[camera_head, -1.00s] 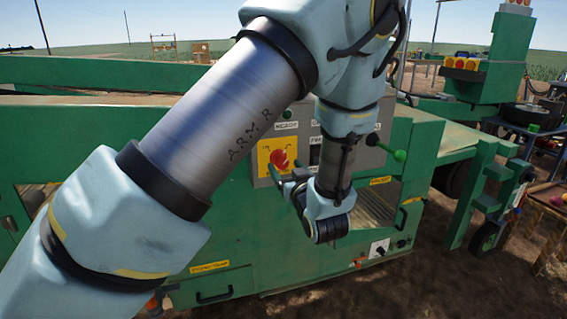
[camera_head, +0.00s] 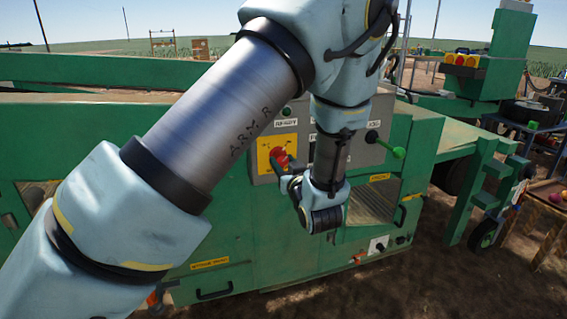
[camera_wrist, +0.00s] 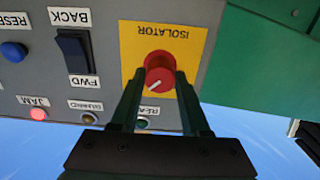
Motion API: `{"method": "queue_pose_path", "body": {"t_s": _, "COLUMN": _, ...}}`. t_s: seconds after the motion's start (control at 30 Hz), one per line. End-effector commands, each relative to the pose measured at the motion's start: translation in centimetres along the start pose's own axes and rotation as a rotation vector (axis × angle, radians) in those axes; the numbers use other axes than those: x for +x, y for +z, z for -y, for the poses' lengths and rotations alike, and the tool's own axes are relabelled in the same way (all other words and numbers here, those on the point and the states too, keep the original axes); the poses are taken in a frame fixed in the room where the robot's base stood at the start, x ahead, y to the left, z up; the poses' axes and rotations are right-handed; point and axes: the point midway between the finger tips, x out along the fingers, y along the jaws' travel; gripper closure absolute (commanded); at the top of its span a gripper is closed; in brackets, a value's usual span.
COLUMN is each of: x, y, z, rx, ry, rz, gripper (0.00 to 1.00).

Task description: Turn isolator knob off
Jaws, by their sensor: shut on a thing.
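The red isolator knob (camera_wrist: 159,74) sits on a yellow plate (camera_wrist: 191,34) labelled ISOLATOR, which appears upside down in the wrist view. A white mark on the knob slants toward the lower left there. My gripper (camera_wrist: 160,80) has one finger on each side of the knob and is shut on it. In the head view the knob (camera_head: 279,157) and its yellow plate (camera_head: 264,147) show to the left of my wrist. My gripper (camera_head: 285,171) reaches in from the right, and its fingertips are hard to make out.
A grey panel (camera_wrist: 105,18) carries a black BACK/FWD switch (camera_wrist: 75,52), a blue button (camera_wrist: 13,51) and a lit red JAM lamp (camera_wrist: 39,114). A green-knobbed lever (camera_head: 398,152) sticks out right of my wrist. Green machine body surrounds the panel.

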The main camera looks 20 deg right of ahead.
Motion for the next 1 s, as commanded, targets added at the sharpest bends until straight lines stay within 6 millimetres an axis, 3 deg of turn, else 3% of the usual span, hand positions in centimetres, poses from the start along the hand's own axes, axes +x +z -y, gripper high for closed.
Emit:
{"method": "queue_pose_path", "body": {"t_s": 0.2, "x": -0.01, "y": -0.01, "z": 0.00, "rx": 0.000, "ry": 0.000, "rz": 0.000, "gripper": 1.00}}
{"method": "queue_pose_path", "body": {"t_s": 0.63, "x": -0.01, "y": 0.27, "z": 0.00, "rx": -0.065, "ry": 0.000, "rz": 0.000, "gripper": 1.00}}
{"method": "queue_pose_path", "body": {"t_s": 1.0, "x": 0.01, "y": 0.64, "z": 0.06, "rx": -0.351, "ry": 0.000, "rz": -0.002, "gripper": 1.00}}
